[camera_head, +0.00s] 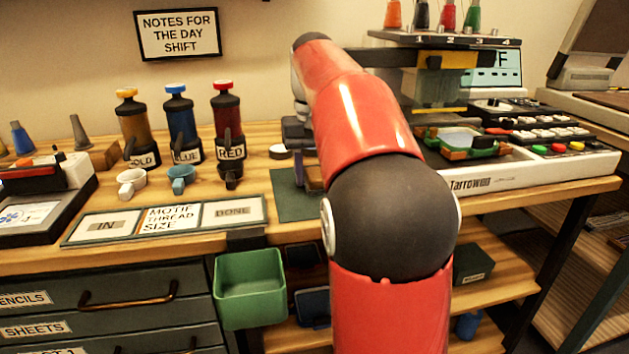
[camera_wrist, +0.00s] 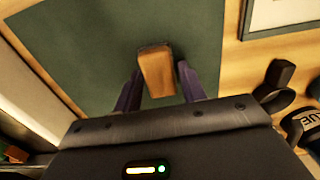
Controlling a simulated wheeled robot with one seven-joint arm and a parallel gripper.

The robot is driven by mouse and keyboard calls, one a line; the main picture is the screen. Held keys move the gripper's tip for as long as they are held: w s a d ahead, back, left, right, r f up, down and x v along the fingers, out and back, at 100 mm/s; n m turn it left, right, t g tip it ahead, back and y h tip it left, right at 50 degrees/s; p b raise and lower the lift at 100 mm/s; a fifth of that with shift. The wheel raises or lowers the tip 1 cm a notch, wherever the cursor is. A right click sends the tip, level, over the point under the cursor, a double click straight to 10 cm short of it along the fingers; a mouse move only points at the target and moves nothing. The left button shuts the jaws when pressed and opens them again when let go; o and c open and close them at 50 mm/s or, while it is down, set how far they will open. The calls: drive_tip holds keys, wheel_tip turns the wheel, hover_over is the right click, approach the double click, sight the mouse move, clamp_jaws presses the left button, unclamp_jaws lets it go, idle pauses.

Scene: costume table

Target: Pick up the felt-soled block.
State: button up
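The block (camera_wrist: 157,72) is a small wooden piece with a dark far edge, seen from above in the wrist view over the dark green mat (camera_wrist: 110,30). My gripper (camera_wrist: 159,68) has its two dark purple fingers on either side of it, with narrow gaps showing, so it looks open around the block. In the head view, my gripper is low over the green mat (camera_head: 290,208), mostly behind my red arm. A brownish bit of the block (camera_head: 314,178) shows beside the arm.
A white machine (camera_head: 500,178) stands right. A green bin (camera_head: 250,290) hangs below the table's front edge.

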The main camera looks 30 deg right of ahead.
sight(314, 172)
drive_tip(key=c, duration=0.6)
wheel_tip(314, 172, up, 10)
drive_tip(key=p, duration=0.2)
drive_tip(key=shift+p, duration=0.4)
drive_tip(key=o, duration=0.4)
drive_tip(key=shift+c, duration=1.4)
